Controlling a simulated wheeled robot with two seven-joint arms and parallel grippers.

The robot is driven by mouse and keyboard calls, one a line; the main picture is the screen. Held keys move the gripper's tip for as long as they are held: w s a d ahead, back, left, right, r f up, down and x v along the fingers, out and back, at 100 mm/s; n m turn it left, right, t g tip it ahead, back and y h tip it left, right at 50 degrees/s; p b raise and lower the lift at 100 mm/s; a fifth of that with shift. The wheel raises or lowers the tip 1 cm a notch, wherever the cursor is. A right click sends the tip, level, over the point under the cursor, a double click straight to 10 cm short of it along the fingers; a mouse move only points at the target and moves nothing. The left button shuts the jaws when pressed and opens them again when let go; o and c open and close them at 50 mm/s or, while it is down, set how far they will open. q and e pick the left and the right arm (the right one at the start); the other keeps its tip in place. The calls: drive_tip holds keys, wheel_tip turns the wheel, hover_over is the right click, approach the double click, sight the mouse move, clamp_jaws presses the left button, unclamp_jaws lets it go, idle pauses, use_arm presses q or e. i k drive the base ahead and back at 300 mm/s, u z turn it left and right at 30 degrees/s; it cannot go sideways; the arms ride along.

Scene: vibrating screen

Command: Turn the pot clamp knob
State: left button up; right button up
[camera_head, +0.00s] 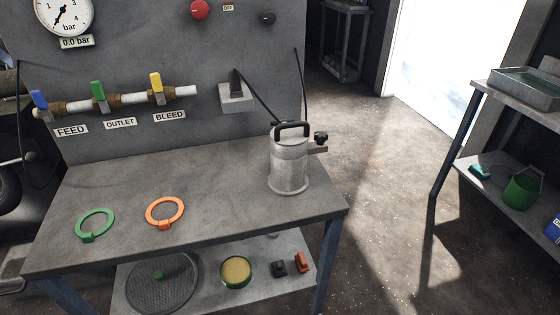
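A grey metal pot (288,166) stands upright near the right end of the workbench, with a black handle (292,127) on its top. A small black clamp knob (321,137) sits at the pot's upper right side, above a short grey bracket (318,149) that sticks out to the right. The knob is small, so its exact turn cannot be told. Neither of my grippers shows in the head view.
The workbench (120,185) carries a green ring (110,214) and an orange ring (179,204) at left. Its back panel holds blue, green and yellow valve levers (157,82) and a gauge (66,14). A shelving unit (500,94) stands at right, beyond open floor.

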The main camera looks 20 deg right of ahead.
sight(320, 136)
drive_tip(key=k, duration=1.15)
drive_tip(key=z, duration=0.9)
drive_tip(key=i, duration=1.45)
drive_tip(key=u, duration=0.35)
drive_tip(key=k, duration=1.25)
drive_tip(key=z, duration=0.95)
drive_tip(key=i, duration=1.05)
drive_tip(key=u, duration=0.6)
drive_tip(key=i, duration=0.95)
drive_tip(key=u, duration=1.1)
